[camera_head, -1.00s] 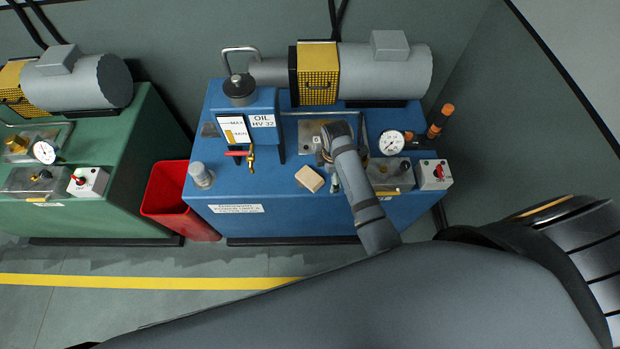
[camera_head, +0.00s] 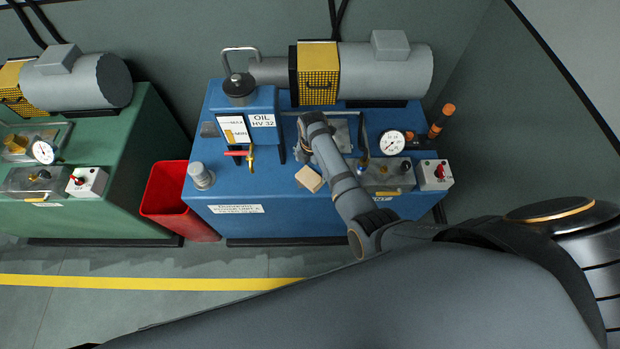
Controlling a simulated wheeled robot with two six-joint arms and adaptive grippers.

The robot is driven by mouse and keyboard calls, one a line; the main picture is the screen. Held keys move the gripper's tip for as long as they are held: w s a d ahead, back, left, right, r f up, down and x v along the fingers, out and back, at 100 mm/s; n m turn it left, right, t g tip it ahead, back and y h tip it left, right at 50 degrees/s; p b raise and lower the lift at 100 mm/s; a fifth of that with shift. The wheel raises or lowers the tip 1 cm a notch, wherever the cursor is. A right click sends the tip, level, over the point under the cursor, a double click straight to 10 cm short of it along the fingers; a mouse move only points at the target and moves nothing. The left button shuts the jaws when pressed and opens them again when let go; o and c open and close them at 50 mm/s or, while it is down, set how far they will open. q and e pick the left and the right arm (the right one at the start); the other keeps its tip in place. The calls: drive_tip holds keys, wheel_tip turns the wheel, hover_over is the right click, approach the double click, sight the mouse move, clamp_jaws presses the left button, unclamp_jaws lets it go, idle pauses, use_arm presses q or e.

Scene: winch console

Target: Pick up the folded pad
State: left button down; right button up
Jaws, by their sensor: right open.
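The folded pad (camera_head: 309,179) is a small tan block lying on the top of the blue console (camera_head: 270,192), near its front edge. My right gripper (camera_head: 302,155) is just behind the pad as seen in the head view, pointing down, largely hidden under my own wrist. It is open, and I see nothing between its fingers. The pad looks free of it, though the gap between them is hard to judge. My left gripper is not in view.
A tap (camera_head: 250,160) and an oil gauge (camera_head: 233,130) stand left of my gripper. A grey cap (camera_head: 201,175) is at the console's left. A red bin (camera_head: 178,205) stands beside the console.

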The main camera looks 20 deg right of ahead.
sight(311, 176)
wheel_tip(311, 176, down, 5)
drive_tip(key=shift+r, duration=0.15)
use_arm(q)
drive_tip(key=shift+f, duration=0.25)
use_arm(e)
drive_tip(key=c, duration=0.8)
